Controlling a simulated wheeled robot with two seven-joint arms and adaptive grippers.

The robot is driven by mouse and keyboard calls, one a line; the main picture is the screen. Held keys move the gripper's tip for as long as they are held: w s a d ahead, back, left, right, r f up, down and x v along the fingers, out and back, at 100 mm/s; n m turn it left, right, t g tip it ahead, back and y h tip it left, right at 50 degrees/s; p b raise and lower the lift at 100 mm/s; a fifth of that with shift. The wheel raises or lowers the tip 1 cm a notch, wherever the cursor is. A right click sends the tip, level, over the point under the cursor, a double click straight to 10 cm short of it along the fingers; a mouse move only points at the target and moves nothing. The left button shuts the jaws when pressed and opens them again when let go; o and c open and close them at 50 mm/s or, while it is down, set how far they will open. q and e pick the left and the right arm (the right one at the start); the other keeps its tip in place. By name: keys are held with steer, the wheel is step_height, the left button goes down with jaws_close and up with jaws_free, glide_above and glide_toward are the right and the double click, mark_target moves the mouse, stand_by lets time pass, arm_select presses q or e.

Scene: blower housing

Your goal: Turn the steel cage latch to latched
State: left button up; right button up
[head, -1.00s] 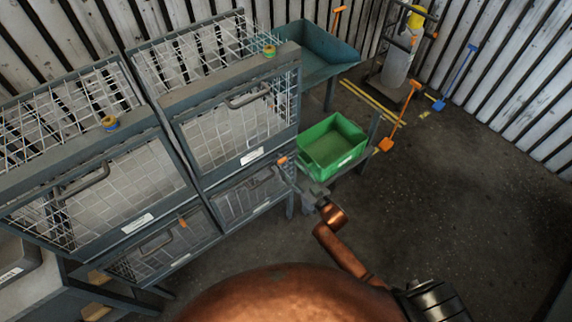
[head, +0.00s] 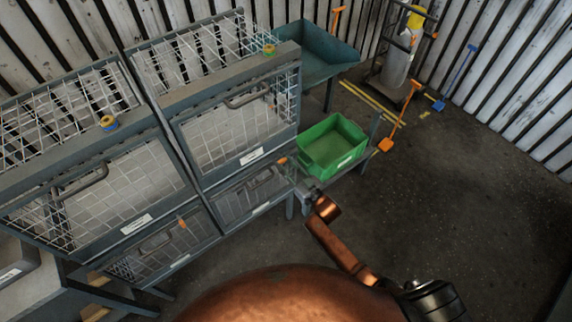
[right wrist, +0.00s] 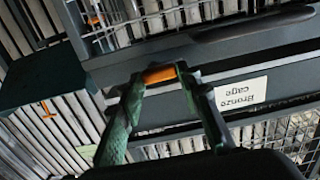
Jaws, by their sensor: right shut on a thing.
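An orange latch (head: 282,160) shows at the right end of the right-hand cage column, near the rail between the upper and lower cages. In the right wrist view the orange latch (right wrist: 159,74) sits between my right gripper's fingertips (right wrist: 156,76). My right gripper (head: 310,188) is shut on it, and the fingers hide part of it. A label beside it (right wrist: 241,94), upside down there, reads "Bronze cage". No label reading steel is legible. Another orange latch (head: 182,222) is on the lower left cage. My left gripper is not in view.
A green bin (head: 331,146) stands on a low stand close to my right gripper. A teal hopper (head: 315,52) is behind it. Cage door handles (head: 247,97) stick out. Orange (head: 399,118) and blue (head: 456,75) shovels stand at the right. The floor at right is clear.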

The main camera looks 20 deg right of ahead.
steer(key=c, duration=0.5)
steer(key=shift+o, duration=0.2)
steer(key=shift+n, duration=0.3)
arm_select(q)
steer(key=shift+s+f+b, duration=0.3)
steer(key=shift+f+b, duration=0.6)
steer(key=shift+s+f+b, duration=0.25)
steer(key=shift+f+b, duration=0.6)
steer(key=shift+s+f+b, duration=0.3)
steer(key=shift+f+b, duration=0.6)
arm_select(e)
steer(key=shift+d+f+n, duration=0.1)
steer(key=shift+f+n, duration=0.15)
steer(key=shift+n, duration=2.6)
steer(key=shift+d+f+n, duration=0.1)
steer(key=shift+f+n, duration=0.1)
steer(key=shift+n, duration=2.7)
steer(key=shift+f+n, duration=0.25)
steer(key=shift+n, duration=2.6)
